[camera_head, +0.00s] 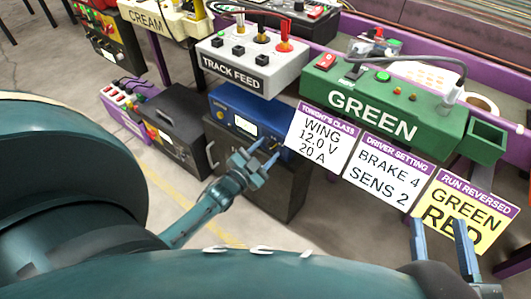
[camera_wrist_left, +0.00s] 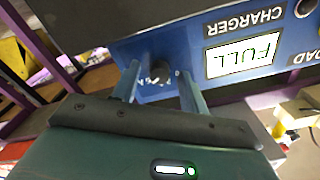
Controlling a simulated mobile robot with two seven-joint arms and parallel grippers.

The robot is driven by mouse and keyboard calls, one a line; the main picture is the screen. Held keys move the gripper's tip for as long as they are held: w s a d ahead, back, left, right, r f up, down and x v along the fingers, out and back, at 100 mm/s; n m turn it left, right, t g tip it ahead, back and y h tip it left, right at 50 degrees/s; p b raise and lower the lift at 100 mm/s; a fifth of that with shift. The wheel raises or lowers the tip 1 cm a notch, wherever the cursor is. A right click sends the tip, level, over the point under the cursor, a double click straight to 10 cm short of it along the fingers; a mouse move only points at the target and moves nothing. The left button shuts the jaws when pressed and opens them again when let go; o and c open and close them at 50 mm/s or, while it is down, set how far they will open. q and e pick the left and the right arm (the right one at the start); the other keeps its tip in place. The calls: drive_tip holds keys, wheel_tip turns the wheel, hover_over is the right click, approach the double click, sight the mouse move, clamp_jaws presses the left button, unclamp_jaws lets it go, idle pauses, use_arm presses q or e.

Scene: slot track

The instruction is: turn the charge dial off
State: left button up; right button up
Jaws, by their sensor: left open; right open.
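The blue charger box (camera_head: 228,104) stands below the track feed unit; its front also fills the top of the left wrist view (camera_wrist_left: 190,40). Its white display reads FULL (camera_wrist_left: 243,55), upside down in that view. The small black charge dial (camera_wrist_left: 160,70) sits on the blue front beside the display. My left gripper (camera_head: 265,153) is open in front of the charger; in the left wrist view its fingers (camera_wrist_left: 160,80) stand on either side of the dial. I cannot tell whether they touch it. In the head view the dial is hidden. My right gripper (camera_head: 440,226) is open and empty at the lower right.
The grey TRACK FEED box (camera_head: 255,66) and green GREEN box (camera_head: 395,112) stand above. Cards (camera_head: 322,134) hang to the right of the charger, one behind my right gripper. A dark box (camera_head: 180,120) stands left of the charger. The floor in front is open.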

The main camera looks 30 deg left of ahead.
use_arm(q)
drive_tip(key=shift+c, duration=0.8)
clamp_jaws()
